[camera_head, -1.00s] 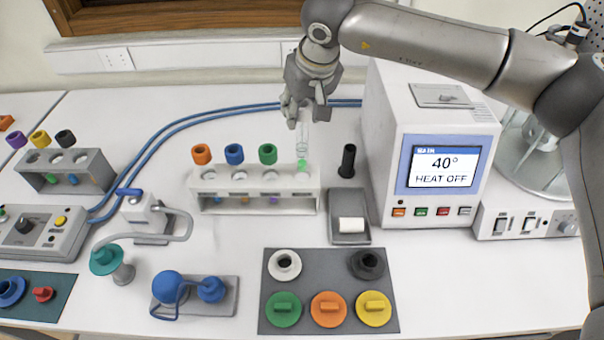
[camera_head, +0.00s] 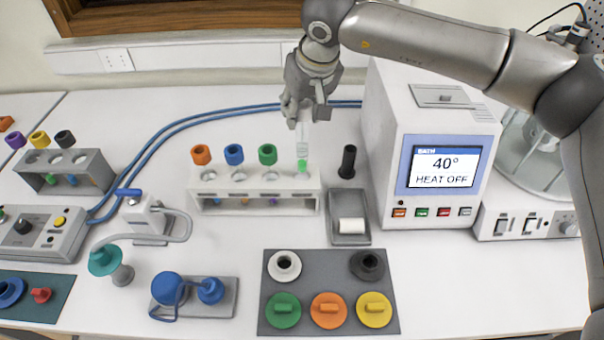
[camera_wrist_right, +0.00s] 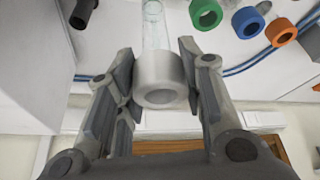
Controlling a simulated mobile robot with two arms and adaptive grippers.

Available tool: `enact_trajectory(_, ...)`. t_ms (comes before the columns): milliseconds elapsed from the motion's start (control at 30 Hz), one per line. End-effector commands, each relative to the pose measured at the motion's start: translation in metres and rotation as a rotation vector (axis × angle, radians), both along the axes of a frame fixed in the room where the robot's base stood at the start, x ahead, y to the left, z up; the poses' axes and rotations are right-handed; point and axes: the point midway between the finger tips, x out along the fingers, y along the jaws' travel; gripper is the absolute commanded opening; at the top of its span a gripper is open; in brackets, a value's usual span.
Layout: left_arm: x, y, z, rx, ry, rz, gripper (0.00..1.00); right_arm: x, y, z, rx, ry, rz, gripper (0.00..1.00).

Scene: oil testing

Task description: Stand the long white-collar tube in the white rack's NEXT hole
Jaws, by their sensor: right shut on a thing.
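The long clear tube (camera_head: 302,140) hangs about upright below my right gripper (camera_head: 305,112). Its white collar (camera_wrist_right: 160,80) sits between the two fingers in the right wrist view, and the gripper is shut on it. The tube's green lower end (camera_head: 302,166) is at the rightmost hole of the white rack (camera_head: 258,205); I cannot tell if it is inside or just above. The other holes line up with tubes capped orange (camera_head: 201,154), blue (camera_head: 234,154) and green (camera_head: 267,154). My left gripper is not in view.
The bath unit (camera_head: 440,170) stands right of the rack, with a black-topped post (camera_head: 347,161) and a grey tray (camera_head: 338,237) between. A grey rack (camera_head: 95,178) is at left. Blue hoses (camera_head: 180,125) run behind. A grey mat with caps (camera_head: 327,266) lies in front.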

Motion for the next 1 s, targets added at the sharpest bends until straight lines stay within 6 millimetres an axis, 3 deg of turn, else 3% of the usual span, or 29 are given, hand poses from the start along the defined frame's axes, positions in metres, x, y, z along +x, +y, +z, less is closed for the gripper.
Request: enact_trajectory(1000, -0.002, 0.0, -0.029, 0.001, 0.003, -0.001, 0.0, 0.0, 0.0, -0.03, 0.0, -0.001, 0.0, 0.02)
